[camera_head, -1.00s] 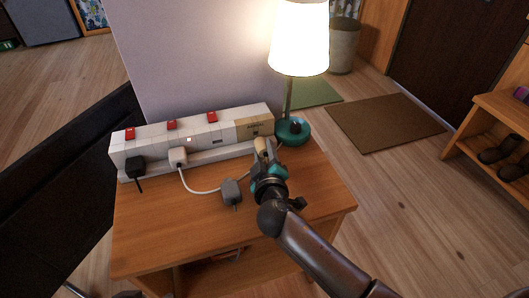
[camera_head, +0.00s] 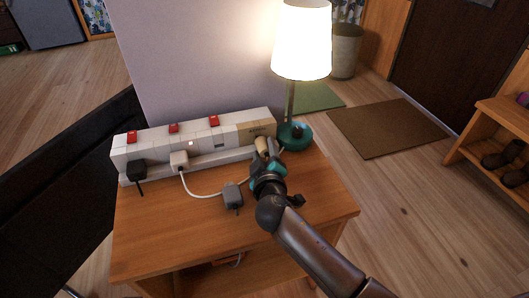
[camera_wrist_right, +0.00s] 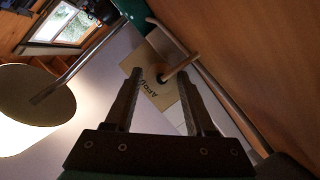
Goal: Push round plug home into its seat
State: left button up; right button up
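My right gripper (camera_head: 268,146) is close beside the peg. In the wrist view its two fingers (camera_wrist_right: 160,72) are apart with nothing held between them. My left gripper is not in view.
A lit lamp with a teal base (camera_head: 296,136) stands right of the strip. A black plug (camera_head: 137,170) and a white plug (camera_head: 179,158) sit at the strip. A grey block (camera_head: 232,194) lies on the wooden table (camera_head: 165,235), whose front is clear.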

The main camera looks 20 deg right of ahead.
jog(key=shift+o, duration=1.4)
jog(key=shift+s+f, duration=0.1)
jog(key=shift+a, duration=0.1)
jog(key=shift+s, duration=0.1)
jog(key=p+v, duration=0.1)
jog(key=v, duration=0.1)
jog(key=shift+s, duration=0.25)
jog(key=p+v, duration=0.1)
jog(key=v, duration=0.6)
jog(key=p+v, duration=0.1)
jog(key=v, duration=0.3)
jog(key=shift+r+p, duration=0.25)
jog(key=shift+p, duration=0.1)
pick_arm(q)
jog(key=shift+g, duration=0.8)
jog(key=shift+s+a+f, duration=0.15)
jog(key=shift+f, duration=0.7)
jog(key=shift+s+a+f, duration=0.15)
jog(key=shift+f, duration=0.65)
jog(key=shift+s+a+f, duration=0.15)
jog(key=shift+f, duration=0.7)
pick_arm(e)
jog(key=shift+s+r, duration=0.2)
jog(key=shift+s, duration=0.5)
jog(key=shift+c, duration=0.4)
